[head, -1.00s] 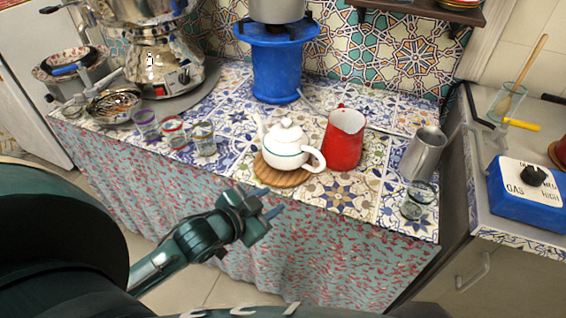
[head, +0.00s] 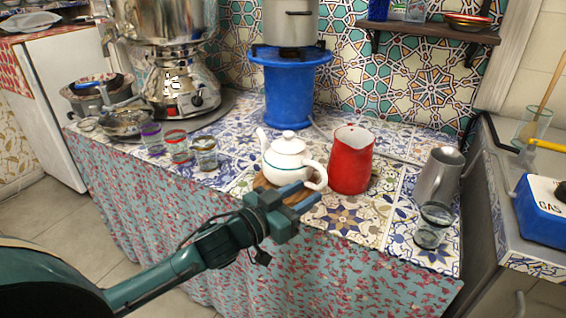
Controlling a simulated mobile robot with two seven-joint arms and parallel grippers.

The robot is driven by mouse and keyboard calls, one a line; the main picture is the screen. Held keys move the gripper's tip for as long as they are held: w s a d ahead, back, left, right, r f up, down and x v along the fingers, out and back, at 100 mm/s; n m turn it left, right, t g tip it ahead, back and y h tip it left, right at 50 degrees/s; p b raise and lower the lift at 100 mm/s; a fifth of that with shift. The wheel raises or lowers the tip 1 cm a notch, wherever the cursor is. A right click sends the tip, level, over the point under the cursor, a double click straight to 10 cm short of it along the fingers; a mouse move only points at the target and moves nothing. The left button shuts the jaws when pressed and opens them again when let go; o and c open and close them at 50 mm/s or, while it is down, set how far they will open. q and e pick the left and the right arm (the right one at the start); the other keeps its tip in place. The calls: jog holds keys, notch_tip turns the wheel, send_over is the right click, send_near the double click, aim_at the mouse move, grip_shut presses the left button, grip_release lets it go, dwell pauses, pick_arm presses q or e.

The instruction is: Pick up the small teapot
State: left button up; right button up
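My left gripper (head: 303,194) is at the counter's front edge, just in front of the teapot's handle. I cannot tell whether a finger touches the handle. My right gripper is not in view.
A red pitcher (head: 351,163) stands close right of the teapot. A metal jug (head: 437,176) and a glass (head: 430,231) are further right. Several small glasses (head: 204,153) and a samovar (head: 178,85) stand left. A blue stand (head: 288,88) with a pot (head: 289,22) is behind.

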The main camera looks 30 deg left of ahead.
aim_at(322, 182)
pick_arm(q)
jog(key=shift+d+r+x, duration=0.1)
jog(key=shift+r+x, duration=0.05)
jog(key=shift+x, duration=1.4)
jog(key=shift+d+r+x, duration=0.15)
jog(key=shift+x, duration=1.45)
jog(key=shift+s, duration=0.1)
grip_shut()
jog(key=shift+r, duration=0.1)
